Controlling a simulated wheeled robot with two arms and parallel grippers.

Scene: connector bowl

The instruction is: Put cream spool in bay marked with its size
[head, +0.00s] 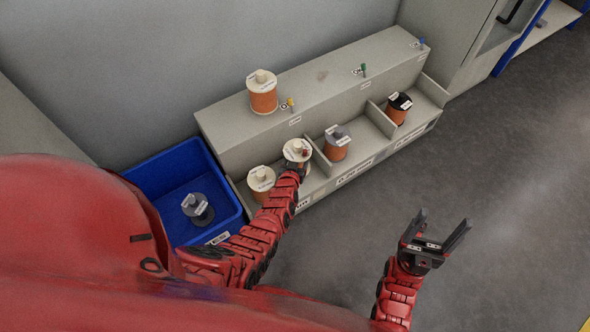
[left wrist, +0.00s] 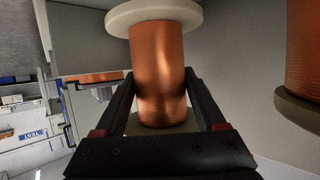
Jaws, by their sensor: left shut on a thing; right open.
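A cream spool (head: 296,148) wound with copper wire is in my left gripper (head: 296,166), at the left bay beside a divider. In the left wrist view the fingers stand on both sides of the copper winding of this spool (left wrist: 158,60). I cannot tell whether it touches the bay floor. Another cream spool (head: 261,179) stands in the left bay, and a third cream spool (head: 263,96) stands on the upper ledge. The bay rack (head: 355,182) has small front labels that I cannot read. My right gripper (head: 434,245) is open and empty over the floor.
A grey-topped spool (head: 337,147) stands in the middle bay and a black-topped spool (head: 398,105) in the right bay. A blue bin (head: 228,190) at the left holds a grey spool (head: 197,208). Yellow, green and blue pegs stand along the ledge. The floor at right is clear.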

